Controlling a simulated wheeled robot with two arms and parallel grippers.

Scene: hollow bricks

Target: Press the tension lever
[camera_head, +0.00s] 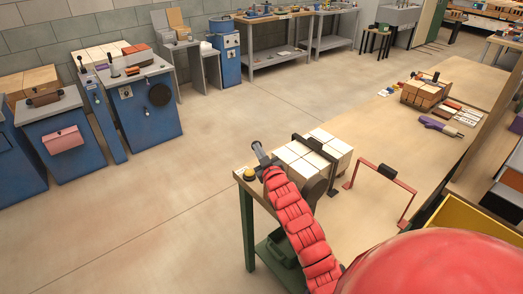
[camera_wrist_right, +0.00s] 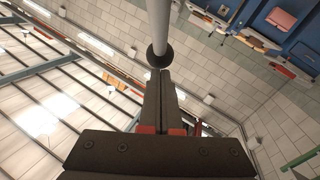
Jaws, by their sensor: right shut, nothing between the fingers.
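In the right wrist view a grey lever rod (camera_wrist_right: 159,20) ends in a dark ball knob (camera_wrist_right: 157,56). The dark fingers of my right gripper (camera_wrist_right: 161,72) are shut and empty, with their tips very close to the knob; I cannot tell if they touch it. In the head view my right gripper (camera_head: 261,155) is above the near left corner of the workbench (camera_head: 345,225), beside a stack of pale bricks (camera_head: 312,160) crossed by a dark band (camera_head: 314,148). The lever cannot be told apart from the gripper there. My left gripper is not in view.
A red frame with a black grip (camera_head: 387,171) stands right of the bricks. A yellow-topped button (camera_head: 249,174) is at the bench corner. A strapped brick pack (camera_head: 427,92) and a purple-handled tool (camera_head: 440,126) lie farther back. Blue machines (camera_head: 143,103) stand at left across open floor.

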